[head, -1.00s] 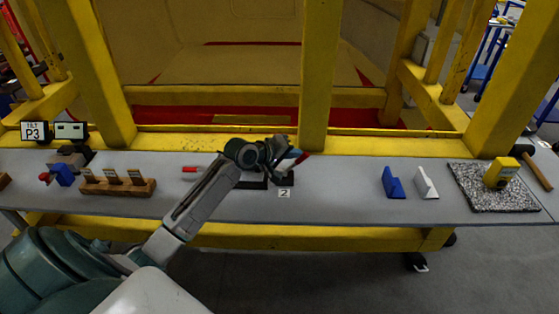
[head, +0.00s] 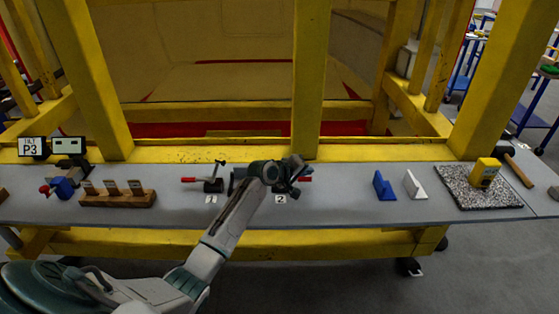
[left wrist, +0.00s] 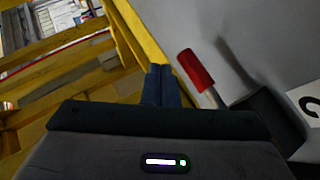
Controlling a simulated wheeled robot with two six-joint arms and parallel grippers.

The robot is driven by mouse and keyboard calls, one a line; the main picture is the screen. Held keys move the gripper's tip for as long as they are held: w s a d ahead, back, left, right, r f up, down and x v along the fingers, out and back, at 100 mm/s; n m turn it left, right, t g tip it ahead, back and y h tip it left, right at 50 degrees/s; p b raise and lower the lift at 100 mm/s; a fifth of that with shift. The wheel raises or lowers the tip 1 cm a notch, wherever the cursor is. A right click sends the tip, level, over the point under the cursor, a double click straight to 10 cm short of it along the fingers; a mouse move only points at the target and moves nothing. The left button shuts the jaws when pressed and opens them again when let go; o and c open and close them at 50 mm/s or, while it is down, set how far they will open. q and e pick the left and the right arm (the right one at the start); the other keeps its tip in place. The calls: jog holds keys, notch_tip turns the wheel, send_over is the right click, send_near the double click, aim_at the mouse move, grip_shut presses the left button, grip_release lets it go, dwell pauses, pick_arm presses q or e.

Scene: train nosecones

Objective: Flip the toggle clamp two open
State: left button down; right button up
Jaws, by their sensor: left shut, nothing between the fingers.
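Toggle clamp two stands behind the label "2" (head: 280,199) on the bench, mostly hidden by my left arm in the head view. In the left wrist view the red handle (left wrist: 195,68) lies right of the shut, empty fingers (left wrist: 160,72), with a visible gap in the picture. The dark clamp base (left wrist: 268,117) is further right. Whether the fingers touch the handle is unclear in the head view. My right gripper is out of view.
Toggle clamp one (head: 212,185) stands to the left, its red handle pointing left. A wooden block with tags (head: 118,199) is further left. Blue (head: 384,186) and white (head: 415,185) brackets stand right. Yellow posts (head: 311,80) rise behind the bench.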

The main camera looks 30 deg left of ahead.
pick_arm(q)
jog(key=shift+d+f, duration=0.15)
jog(key=shift+f, duration=0.15)
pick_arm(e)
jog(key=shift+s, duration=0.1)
pick_arm(q)
jog(key=shift+r, duration=0.15)
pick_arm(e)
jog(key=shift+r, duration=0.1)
